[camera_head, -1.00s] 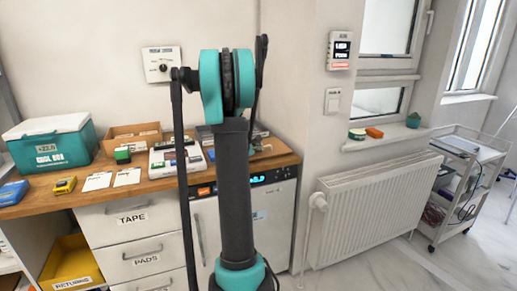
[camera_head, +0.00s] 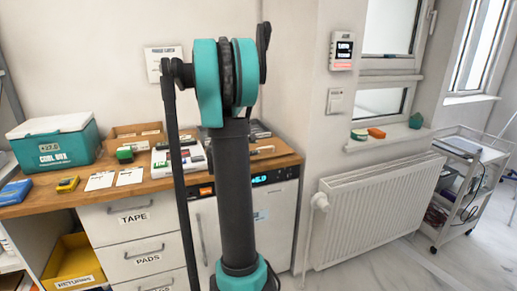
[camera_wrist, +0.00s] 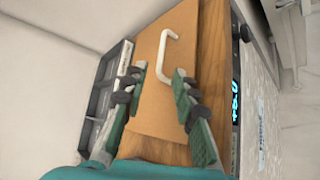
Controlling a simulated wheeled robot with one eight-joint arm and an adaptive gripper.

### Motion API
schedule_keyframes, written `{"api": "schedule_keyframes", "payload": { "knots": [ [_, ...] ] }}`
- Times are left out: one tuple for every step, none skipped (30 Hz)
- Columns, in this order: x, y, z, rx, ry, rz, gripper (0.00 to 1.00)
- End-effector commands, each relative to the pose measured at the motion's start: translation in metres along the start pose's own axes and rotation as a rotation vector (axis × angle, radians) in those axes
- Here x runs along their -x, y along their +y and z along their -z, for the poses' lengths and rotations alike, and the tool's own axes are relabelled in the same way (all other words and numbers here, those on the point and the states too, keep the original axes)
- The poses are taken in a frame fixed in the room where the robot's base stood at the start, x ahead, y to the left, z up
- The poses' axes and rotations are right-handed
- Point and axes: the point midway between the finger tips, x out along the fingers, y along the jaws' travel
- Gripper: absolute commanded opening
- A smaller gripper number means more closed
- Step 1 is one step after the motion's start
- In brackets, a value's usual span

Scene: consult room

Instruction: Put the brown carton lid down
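The brown carton lid (camera_wrist: 155,107) lies flat on the wooden counter in the wrist view, its white handle (camera_wrist: 164,48) facing up. My gripper (camera_wrist: 160,75) is open above the lid. In the head view my arm hides the gripper and most of the lid.
A grey compartment tray (camera_wrist: 104,90) sits left of the lid. The open brown carton (camera_head: 122,138), a teal cool box (camera_head: 56,150) and a white tray (camera_head: 165,170) stand on the counter (camera_head: 135,188). The counter's edge is close on the lid's right.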

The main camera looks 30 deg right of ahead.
Motion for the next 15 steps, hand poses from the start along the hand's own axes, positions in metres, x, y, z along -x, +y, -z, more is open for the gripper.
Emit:
{"api": "schedule_keyframes", "payload": {
  "knots": [
    [0.011, 0.001, 0.001, 0.001, 0.003, -0.002, 0.28],
    [0.016, 0.001, 0.001, 0.002, 0.003, -0.002, 0.28],
    [0.023, 0.001, 0.000, 0.002, 0.002, -0.001, 0.28],
    [0.027, 0.000, 0.000, 0.002, 0.002, -0.001, 0.28],
    [0.032, 0.001, 0.001, 0.002, 0.002, -0.002, 0.28],
    [0.037, 0.001, 0.001, 0.001, 0.003, -0.002, 0.28],
    [0.040, 0.000, 0.001, 0.000, 0.002, -0.001, 0.28],
    [0.043, 0.000, 0.001, 0.000, 0.002, -0.001, 0.28],
    [0.046, 0.000, 0.001, 0.000, 0.001, 0.000, 0.28],
    [0.048, 0.001, 0.001, 0.001, 0.001, -0.001, 0.28],
    [0.050, 0.001, 0.001, 0.001, 0.001, -0.001, 0.28],
    [0.052, 0.001, 0.001, 0.001, 0.001, -0.001, 0.28],
    [0.053, 0.001, 0.000, 0.001, 0.001, -0.001, 0.28],
    [0.053, 0.001, 0.000, 0.001, 0.001, -0.001, 0.28],
    [0.054, 0.001, 0.000, 0.000, 0.001, -0.001, 0.28]
  ]
}}
